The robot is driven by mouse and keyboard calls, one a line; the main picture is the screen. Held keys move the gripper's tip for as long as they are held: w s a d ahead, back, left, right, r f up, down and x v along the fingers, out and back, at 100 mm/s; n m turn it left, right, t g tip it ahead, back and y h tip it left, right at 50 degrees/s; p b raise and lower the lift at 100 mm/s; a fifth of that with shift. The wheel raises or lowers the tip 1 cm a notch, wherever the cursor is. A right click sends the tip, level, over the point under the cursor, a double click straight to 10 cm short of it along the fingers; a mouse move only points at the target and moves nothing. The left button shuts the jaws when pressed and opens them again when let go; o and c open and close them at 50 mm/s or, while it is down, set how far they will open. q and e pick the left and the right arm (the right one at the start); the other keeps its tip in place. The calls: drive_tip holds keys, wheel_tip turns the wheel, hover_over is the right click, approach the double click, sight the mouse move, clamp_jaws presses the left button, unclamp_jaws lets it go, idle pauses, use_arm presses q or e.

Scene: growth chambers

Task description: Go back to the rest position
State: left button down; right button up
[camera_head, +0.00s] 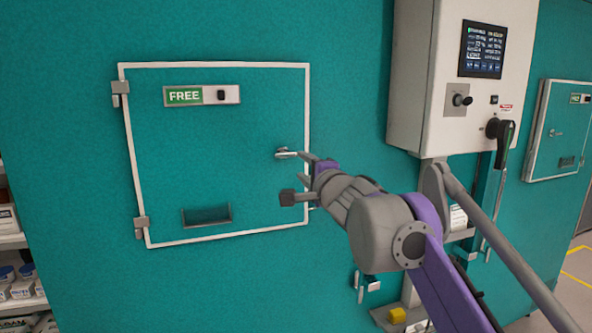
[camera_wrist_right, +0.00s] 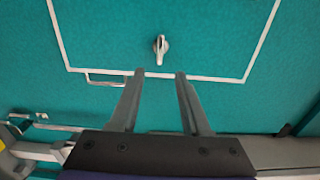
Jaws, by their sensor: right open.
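My right gripper (camera_head: 295,177) is in front of the right edge of a teal chamber door (camera_head: 220,130) in the head view. In the right wrist view, the gripper (camera_wrist_right: 160,75) has its two fingers apart with nothing between them. The door's small metal handle (camera_head: 285,154) is close to the upper finger; in the right wrist view the handle (camera_wrist_right: 160,48) lies just beyond the fingertips, apart from them. The door looks closed in its white frame, and its label reads FREE (camera_head: 185,96). My left gripper is not in view.
A white control box (camera_head: 455,110) with a screen (camera_head: 482,50) juts out right of the door, behind my right arm. A second chamber door (camera_head: 556,135) is farther right. Shelves with containers (camera_head: 20,283) stand at the left edge. Floor shows at lower right.

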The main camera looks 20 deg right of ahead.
drive_tip(key=s+d+f+n+g+h+p, duration=0.1)
drive_tip(key=s+f+n+g+h, duration=0.2)
drive_tip(key=s+f, duration=0.6)
drive_tip(key=s+d+f+n+g+p, duration=0.1)
drive_tip(key=s+f+n+g+p, duration=0.25)
drive_tip(key=f, duration=0.95)
drive_tip(key=s+a+f+n+g, duration=0.2)
drive_tip(key=s+f+n, duration=0.1)
drive_tip(key=s+f, duration=0.4)
drive_tip(key=s+a+f+n+g+y, duration=0.1)
drive_tip(key=s+f+n, duration=0.3)
drive_tip(key=s+f, duration=0.4)
drive_tip(key=s+a+f+n+g+y, duration=0.1)
drive_tip(key=s+a+f+n+g, duration=0.1)
drive_tip(key=s+f, duration=0.5)
drive_tip(key=shift+s+a+f+n+g, duration=0.4)
drive_tip(key=shift+n+g, duration=0.15)
drive_tip(key=shift+n, duration=0.6)
drive_tip(key=shift+d, duration=0.1)
